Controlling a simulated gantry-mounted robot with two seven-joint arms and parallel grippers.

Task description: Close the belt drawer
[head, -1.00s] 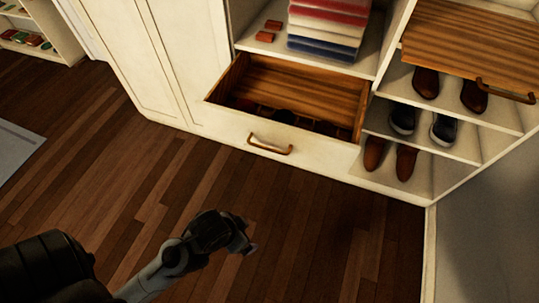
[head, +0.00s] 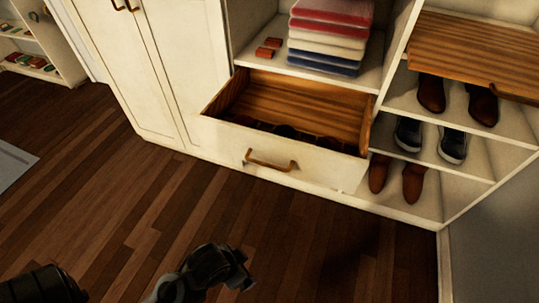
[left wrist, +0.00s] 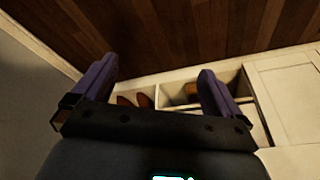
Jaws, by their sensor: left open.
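The belt drawer (head: 300,154) is pulled out at the bottom of the white wardrobe, with its cream front and brown bar handle (head: 270,161) facing the room. Its wooden inside shows, with several dark coiled items (head: 285,131), likely belts, behind the front panel. My left gripper (head: 238,278) is low in the head view, in front of the drawer and apart from it, over the floor. In the left wrist view its two purple fingers (left wrist: 157,82) are spread with nothing between them. My right gripper is not in view.
Shelves of shoes (head: 434,137) stand right of the drawer, under a wooden pulled-out panel (head: 475,52). Folded clothes (head: 330,36) and small orange-brown boxes (head: 268,47) lie on the shelf above. Closed wardrobe doors (head: 145,75) are at the left. The wood floor (head: 120,215) before the drawer is clear.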

